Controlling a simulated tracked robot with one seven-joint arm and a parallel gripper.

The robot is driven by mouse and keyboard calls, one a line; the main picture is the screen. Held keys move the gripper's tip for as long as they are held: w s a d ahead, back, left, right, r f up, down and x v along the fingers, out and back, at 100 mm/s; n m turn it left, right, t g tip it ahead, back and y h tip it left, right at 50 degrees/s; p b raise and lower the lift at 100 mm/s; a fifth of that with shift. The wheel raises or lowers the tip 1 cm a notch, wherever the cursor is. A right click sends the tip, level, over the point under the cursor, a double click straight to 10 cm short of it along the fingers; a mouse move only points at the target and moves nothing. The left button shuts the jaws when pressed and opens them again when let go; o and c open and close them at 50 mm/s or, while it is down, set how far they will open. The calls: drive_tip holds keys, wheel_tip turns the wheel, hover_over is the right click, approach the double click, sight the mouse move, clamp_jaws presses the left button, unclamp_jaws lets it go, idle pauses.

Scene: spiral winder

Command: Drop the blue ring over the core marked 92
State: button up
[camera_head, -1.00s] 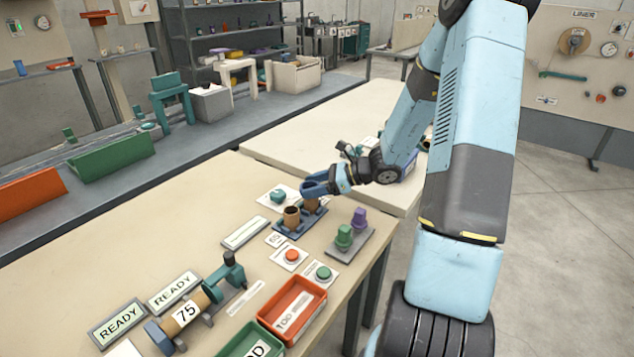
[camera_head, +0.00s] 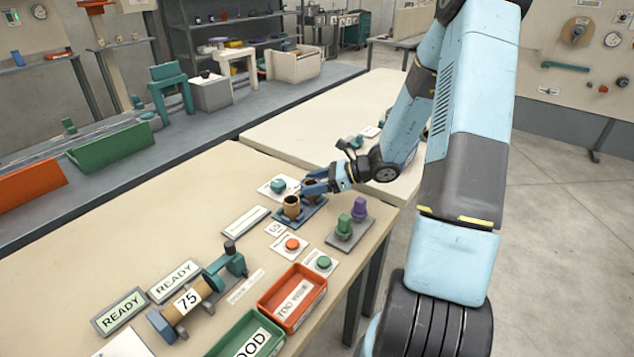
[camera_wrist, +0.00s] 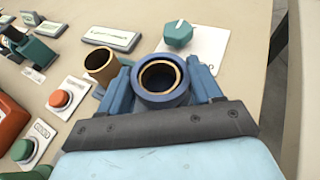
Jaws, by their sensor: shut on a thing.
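My gripper (camera_head: 316,186) is shut on the blue ring (camera_wrist: 150,97), which sits between its two fingers in the wrist view. The brown rim of a core (camera_wrist: 160,76) shows inside the ring's opening. In the head view this core (camera_head: 311,184) stands at the far end of a blue holder (camera_head: 283,221), partly hidden by the fingers. The ring looks lined up around or just over the core's top; how far down it sits I cannot tell. A second brown core (camera_head: 292,205) stands bare beside it, also in the wrist view (camera_wrist: 101,64). I cannot read a 92.
A teal knob (camera_head: 278,186) on a white plate is close behind the holder. Red (camera_head: 292,244) and green (camera_head: 323,262) buttons are in front. Green (camera_head: 345,227) and purple (camera_head: 359,207) pieces stand right. A red tray (camera_head: 321,292) and the winder marked 75 (camera_head: 188,299) are nearer.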

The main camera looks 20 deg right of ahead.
drive_tip(key=o, duration=1.6)
drive_tip(key=shift+d, duration=0.1)
drive_tip(key=v, duration=1.3)
drive_tip(key=shift+s+d, duration=0.2)
drive_tip(key=shift+d, duration=0.05)
